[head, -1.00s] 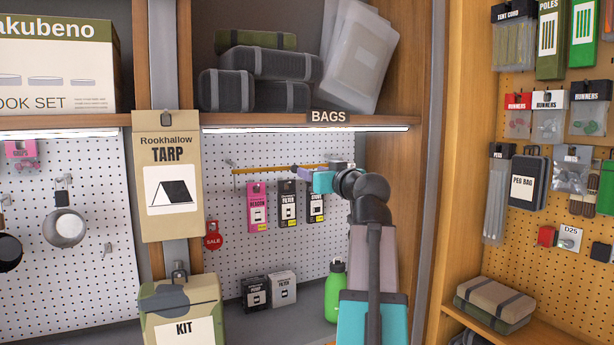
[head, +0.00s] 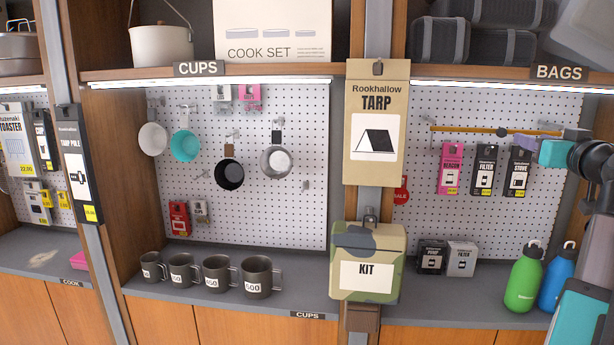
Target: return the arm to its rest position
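My gripper (head: 518,134), with purple and teal parts, is at the right of the head view. It is reached out in front of the pegboard under the BAGS sign, near an orange rod (head: 465,128). It is small and seen from the side, so I cannot tell whether its fingers are open or shut. My arm runs from there down to the lower right corner, bent at a dark joint, and is partly cut off by the picture edge.
Boxed items (head: 485,170) hang just below the rod. A green bottle (head: 524,280) and a blue bottle (head: 557,277) stand on the shelf near my arm. A camouflage KIT bag (head: 368,240) hangs on the post. Several mugs (head: 215,272) stand farther left.

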